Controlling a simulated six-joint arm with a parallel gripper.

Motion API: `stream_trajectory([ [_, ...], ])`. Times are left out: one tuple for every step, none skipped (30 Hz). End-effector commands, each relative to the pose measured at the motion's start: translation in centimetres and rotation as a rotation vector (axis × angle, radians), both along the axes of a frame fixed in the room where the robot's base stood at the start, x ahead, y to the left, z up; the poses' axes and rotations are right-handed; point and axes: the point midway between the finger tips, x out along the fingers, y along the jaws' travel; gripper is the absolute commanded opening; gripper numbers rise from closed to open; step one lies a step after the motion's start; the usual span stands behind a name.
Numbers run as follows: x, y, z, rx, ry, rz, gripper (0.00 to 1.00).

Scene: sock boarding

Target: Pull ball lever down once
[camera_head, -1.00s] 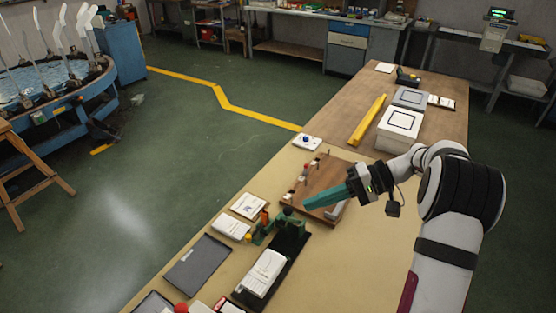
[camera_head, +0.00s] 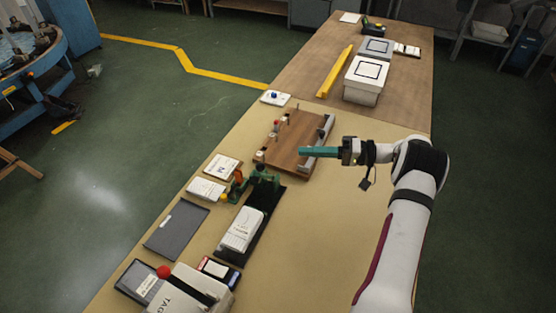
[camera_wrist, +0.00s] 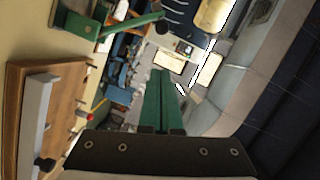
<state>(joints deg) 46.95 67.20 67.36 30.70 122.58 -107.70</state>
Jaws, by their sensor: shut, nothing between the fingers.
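My gripper (camera_head: 302,152) has teal fingers pressed together with nothing between them. It points left over the right side of a wooden board (camera_head: 291,139). The closed fingers (camera_wrist: 160,78) also show in the wrist view. A red ball (camera_head: 164,271) stands at the upper left of a pale box marked TAG (camera_head: 185,292) near the front, well away from my gripper. A green hand press (camera_head: 262,180) stands in front of the board. In the wrist view a green arm (camera_wrist: 130,25) ends in a dark ball (camera_wrist: 162,26). Which ball is the lever's is unclear.
The board carries small upright pegs, a red knob (camera_head: 277,123) and a grey rail (camera_head: 318,146). Paper stacks (camera_head: 207,189), a dark tray (camera_head: 177,229) and a white pad (camera_head: 242,229) lie along the left. White boxes (camera_head: 363,80) stand behind. The table's right front is clear.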

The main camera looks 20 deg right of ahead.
Motion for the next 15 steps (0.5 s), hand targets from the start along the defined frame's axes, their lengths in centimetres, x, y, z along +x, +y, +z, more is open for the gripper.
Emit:
stream_trajectory([
  [0.5,1.0,-0.1,0.001,0.001,0.003,0.0],
  [0.8,1.6,-0.2,0.0,0.0,0.003,0.0],
  [1.2,2.4,-0.3,0.0,0.001,0.004,0.0],
  [1.5,2.9,-0.3,0.0,-0.001,0.003,0.0],
  [1.8,3.5,-0.4,0.0,0.001,0.004,0.0],
  [2.2,4.2,-0.5,-0.001,0.001,0.003,0.0],
  [2.5,4.7,-0.5,0.0,0.002,0.003,0.0],
  [2.2,5.2,-0.7,0.001,0.003,0.002,0.0],
  [2.0,5.9,-0.9,0.001,0.004,0.002,0.0],
  [1.9,6.3,-1.1,0.001,0.004,0.002,0.0],
  [1.8,6.6,-1.2,0.0,0.003,0.001,0.0],
  [1.7,7.0,-1.3,0.0,0.002,0.002,0.0],
  [1.6,7.3,-1.4,0.001,0.003,0.003,0.0],
  [1.5,7.5,-1.5,-0.001,0.003,0.002,0.0],
  [1.4,7.8,-1.6,-0.001,0.002,0.002,0.0],
])
